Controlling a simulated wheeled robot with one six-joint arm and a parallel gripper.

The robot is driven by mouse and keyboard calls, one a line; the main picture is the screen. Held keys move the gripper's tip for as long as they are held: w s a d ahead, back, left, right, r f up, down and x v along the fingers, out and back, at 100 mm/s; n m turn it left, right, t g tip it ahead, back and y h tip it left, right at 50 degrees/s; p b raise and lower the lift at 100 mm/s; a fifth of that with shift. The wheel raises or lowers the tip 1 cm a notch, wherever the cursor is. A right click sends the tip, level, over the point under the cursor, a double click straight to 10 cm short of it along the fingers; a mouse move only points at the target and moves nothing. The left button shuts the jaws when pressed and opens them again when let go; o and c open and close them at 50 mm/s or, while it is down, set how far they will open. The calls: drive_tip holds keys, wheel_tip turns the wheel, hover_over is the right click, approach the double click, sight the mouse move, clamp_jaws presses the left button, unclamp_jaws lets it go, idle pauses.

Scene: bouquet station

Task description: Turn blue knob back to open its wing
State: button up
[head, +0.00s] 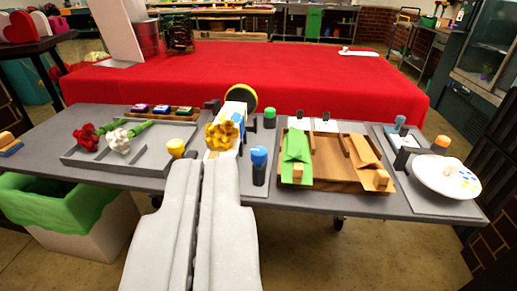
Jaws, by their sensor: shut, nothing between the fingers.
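A blue-topped knob (259,157) stands upright on a dark post on the grey table, right of centre. To its right is a wooden tray (333,184) with a green sloped panel (296,152) on its left side and a brown sloped panel (367,154) on its right. I cannot tell which of these is the knob's wing, or whether it is open. My gripper (205,165) reaches up from the bottom of the picture, its two long pale grey fingers together and empty. Its tips are left of the blue knob and appear apart from it.
A yellow flower (222,134) on a white-and-blue block is beyond my fingertips. A grey tray with red and white flowers (118,141) is at left. A green knob (269,117) stands behind the blue one. A white palette (446,177) and orange knob (440,144) are at right.

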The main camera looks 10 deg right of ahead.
drive_tip(key=o, duration=0.4)
drive_tip(key=shift+c, duration=0.2)
drive_tip(key=o, duration=0.3)
drive_tip(key=shift+w+r, duration=0.1)
drive_tip(key=shift+w, duration=0.2)
drive_tip(key=o, duration=0.4)
drive_tip(key=w+d+r+n+g, duration=0.1)
drive_tip(key=w+n+g, duration=0.4)
drive_tip(key=w, duration=1)
drive_tip(key=d+g, duration=0.1)
drive_tip(key=g, duration=0.2)
drive_tip(key=shift+r, duration=0.25)
drive_tip(key=n+g, duration=0.6)
drive_tip(key=g, duration=0.3)
hover_over(259, 150)
wheel_tip(259, 150, down, 2)
wheel_tip(259, 150, down, 18)
drive_tip(key=shift+r, duration=0.25)
drive_tip(key=c, duration=1)
